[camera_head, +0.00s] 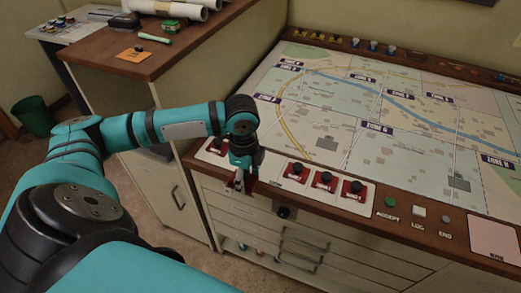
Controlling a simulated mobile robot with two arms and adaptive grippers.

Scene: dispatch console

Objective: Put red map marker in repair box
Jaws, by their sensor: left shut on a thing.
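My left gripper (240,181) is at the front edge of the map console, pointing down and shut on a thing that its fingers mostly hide. A bit of red (251,183) shows beside the fingers. I cannot tell whether this is the red map marker or a red panel behind it. Several red squares with black knobs, such as one red square (325,180), sit on a white strip right of the gripper. My right gripper is not in view.
The large map (345,130) fills the console top, with small coloured pieces (373,46) along its back edge. Accept (390,202), log and end buttons line the front right. A brown-topped cabinet (175,52) holds paper rolls (170,8) and an orange card (133,55). A green bin (34,116) stands left.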

